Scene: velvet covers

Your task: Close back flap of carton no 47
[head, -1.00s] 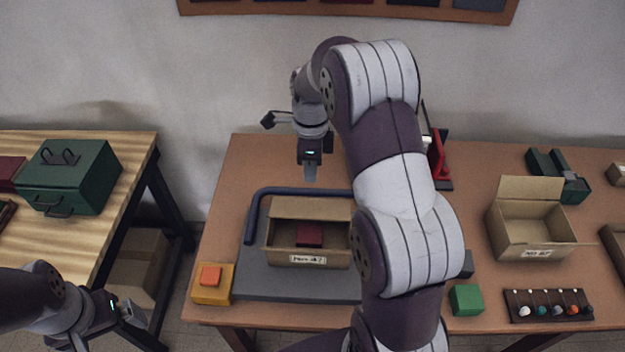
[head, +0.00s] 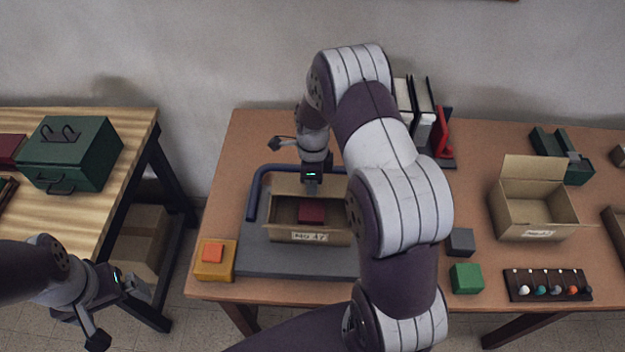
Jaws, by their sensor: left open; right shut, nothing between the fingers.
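The carton (head: 284,233) sits on a grey mat with its top open and a dark red block (head: 311,211) inside. Its front label is too blurred to read surely. Its back flap (head: 289,187) stands up at the far edge. My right gripper (head: 311,188) is shut and empty, pointing down at the back flap, and hides part of it. I cannot tell whether it touches the flap. My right arm covers the carton's right end. My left gripper (head: 138,289) is open and empty at the lower left, over the floor, away from the carton.
A blue bar (head: 253,200) runs round the mat's back left. A yellow block with an orange one (head: 213,262) stands left of the mat (head: 290,262). A second open carton (head: 535,215) with a raised back flap stands at the right. Books (head: 412,105) stand behind my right arm.

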